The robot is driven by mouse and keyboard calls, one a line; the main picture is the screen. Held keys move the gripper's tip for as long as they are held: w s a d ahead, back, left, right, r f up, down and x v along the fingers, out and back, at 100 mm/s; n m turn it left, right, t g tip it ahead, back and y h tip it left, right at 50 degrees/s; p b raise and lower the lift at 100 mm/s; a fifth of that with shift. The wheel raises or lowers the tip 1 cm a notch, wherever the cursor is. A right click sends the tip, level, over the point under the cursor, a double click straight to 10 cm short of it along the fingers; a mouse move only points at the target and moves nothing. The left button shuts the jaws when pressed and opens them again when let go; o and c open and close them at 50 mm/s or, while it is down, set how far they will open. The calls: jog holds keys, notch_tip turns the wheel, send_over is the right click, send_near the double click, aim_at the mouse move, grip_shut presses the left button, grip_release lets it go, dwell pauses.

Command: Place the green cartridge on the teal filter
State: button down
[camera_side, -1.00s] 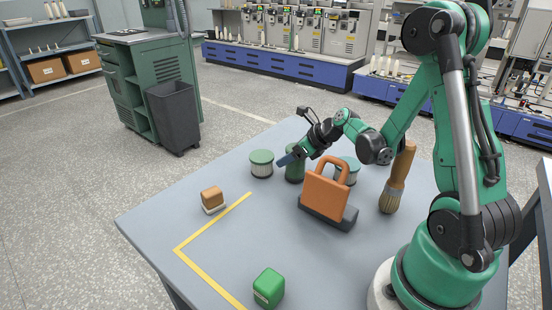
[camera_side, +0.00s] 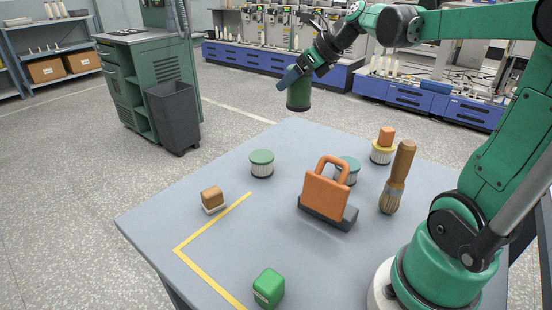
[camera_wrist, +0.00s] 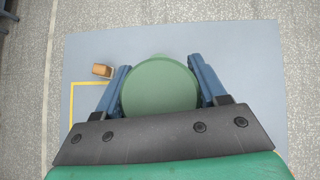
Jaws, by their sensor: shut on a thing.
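My gripper (camera_side: 293,78) is shut on the green cartridge (camera_side: 299,97) and holds it upright, high above the far part of the table. In the wrist view the cartridge's round green top (camera_wrist: 160,90) fills the space between the blue fingers. A white pleated filter with a teal cap (camera_side: 347,164) stands on the table, partly hidden behind an orange-handled tool. Another white filter with a greener cap (camera_side: 262,157) stands to its left. Neither cap has anything on it. My gripper is well above both and touches neither.
The orange tool (camera_side: 326,194) with a dark base stands mid-table. A brush (camera_side: 397,180) stands upright to its right. A yellow-rimmed filter (camera_side: 382,156) bears an orange block (camera_side: 386,136). A wooden block (camera_side: 211,198) and green cube (camera_side: 269,287) are near yellow tape (camera_side: 207,228).

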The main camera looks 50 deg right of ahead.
jog(key=shift+d+r, duration=0.1)
jog(key=shift+r, duration=0.35)
jog(key=s+d+r+m+h, duration=0.3)
jog(key=s+d+r+m, duration=0.15)
jog(key=s+d, duration=0.4)
jog(key=shift+s+a+f, duration=0.2)
jog(key=shift+s+f, duration=0.05)
jog(key=shift+f, duration=2.9)
jog(key=shift+s+a+f, duration=0.2)
jog(key=shift+s+f, duration=0.1)
jog(key=shift+f, duration=2.8)
jog(key=shift+s+a+f, duration=0.2)
jog(key=shift+s+f, duration=0.05)
jog(key=shift+f, duration=2.9)
jog(key=shift+f, duration=0.1)
jog(key=shift+c, duration=0.3)
grip_release()
